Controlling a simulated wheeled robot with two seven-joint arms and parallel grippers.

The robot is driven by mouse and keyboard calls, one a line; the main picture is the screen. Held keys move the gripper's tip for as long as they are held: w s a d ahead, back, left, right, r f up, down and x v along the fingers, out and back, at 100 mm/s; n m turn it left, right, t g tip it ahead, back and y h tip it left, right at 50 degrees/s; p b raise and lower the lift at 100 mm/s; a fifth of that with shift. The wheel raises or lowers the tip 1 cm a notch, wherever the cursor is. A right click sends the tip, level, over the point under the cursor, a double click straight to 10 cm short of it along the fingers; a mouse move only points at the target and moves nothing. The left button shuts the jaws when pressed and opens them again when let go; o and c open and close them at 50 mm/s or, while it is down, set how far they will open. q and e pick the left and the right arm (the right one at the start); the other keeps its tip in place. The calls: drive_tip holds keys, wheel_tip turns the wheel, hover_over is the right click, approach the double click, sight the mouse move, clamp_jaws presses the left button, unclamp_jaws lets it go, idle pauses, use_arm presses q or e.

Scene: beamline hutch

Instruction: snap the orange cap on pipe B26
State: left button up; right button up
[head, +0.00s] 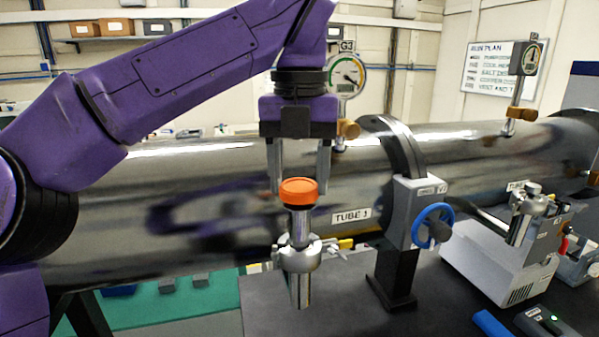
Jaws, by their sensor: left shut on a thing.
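The orange cap (299,190) is a short round disc near the middle of the head view. My left gripper (298,188) points straight down, with one finger on each side of the cap, and is shut on it. Directly below is a short upright metal pipe (300,228) with a dark band at its top and a clamp collar (299,257) around it. The cap lines up with the pipe's top; I cannot tell whether it is fully seated. No B26 label is readable on this pipe. My right gripper is not in view.
A large shiny tube (220,165) marked TUBE 1 runs across behind the pipe. To the right are a valve with a blue handwheel (432,225), a white box (497,262) and another metal pipe fitting (522,215). Gauge G3 (347,76) stands behind my gripper.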

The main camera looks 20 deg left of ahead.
use_arm(q)
drive_tip(key=shift+f+b, duration=0.45)
drive_tip(key=shift+f, duration=0.1)
idle(0.4)
drive_tip(key=o, duration=1.1)
wheel_tip(320, 180, up, 11)
drive_tip(key=p, duration=0.6)
drive_tip(key=shift+f+p, duration=0.15)
drive_tip(key=shift+p, duration=0.25)
drive_tip(key=shift+f, duration=0.1)
